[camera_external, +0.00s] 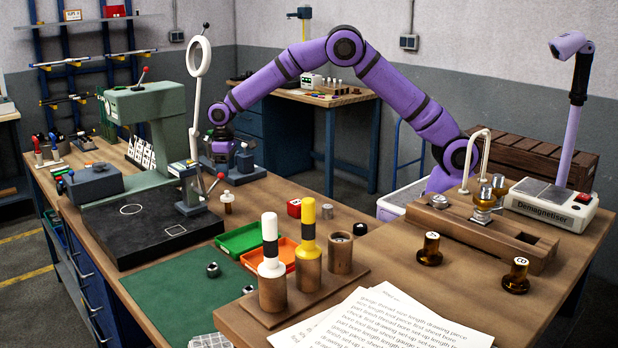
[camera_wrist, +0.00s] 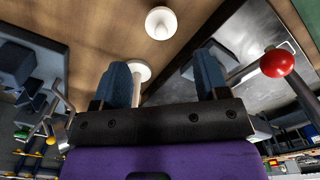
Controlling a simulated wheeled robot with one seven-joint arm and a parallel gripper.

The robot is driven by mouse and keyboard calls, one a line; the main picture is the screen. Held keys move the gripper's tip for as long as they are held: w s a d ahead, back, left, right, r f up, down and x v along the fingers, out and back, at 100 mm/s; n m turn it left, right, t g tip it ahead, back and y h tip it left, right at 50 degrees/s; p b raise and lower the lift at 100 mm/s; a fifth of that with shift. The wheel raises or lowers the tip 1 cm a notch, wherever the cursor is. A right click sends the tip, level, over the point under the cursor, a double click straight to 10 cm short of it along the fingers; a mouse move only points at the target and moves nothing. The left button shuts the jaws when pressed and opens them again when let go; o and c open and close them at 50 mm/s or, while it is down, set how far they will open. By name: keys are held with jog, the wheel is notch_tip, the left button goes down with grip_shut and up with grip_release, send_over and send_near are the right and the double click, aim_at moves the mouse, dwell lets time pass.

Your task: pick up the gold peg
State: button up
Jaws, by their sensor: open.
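I cannot tell which one the task names. My gripper (camera_external: 222,158) is far from both, at the back left over the main bench beside the green press. In the wrist view my gripper (camera_wrist: 163,72) is open, its two blue-grey fingers apart, with nothing held. A white round-topped piece (camera_wrist: 160,22) shows beyond the fingers; neither gold peg can be made out there.
White and yellow handled gauges (camera_external: 310,235) stand in a wooden holder. A wooden fixture (camera_external: 480,235) and the demagnetiser (camera_external: 550,205) lie behind the gold pegs. Papers cover the front bench.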

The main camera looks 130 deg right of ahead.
aim_at(227, 193)
notch_tip(227, 193, down, 12)
jog(key=shift+w+r, duration=0.1)
jog(key=c, duration=0.9)
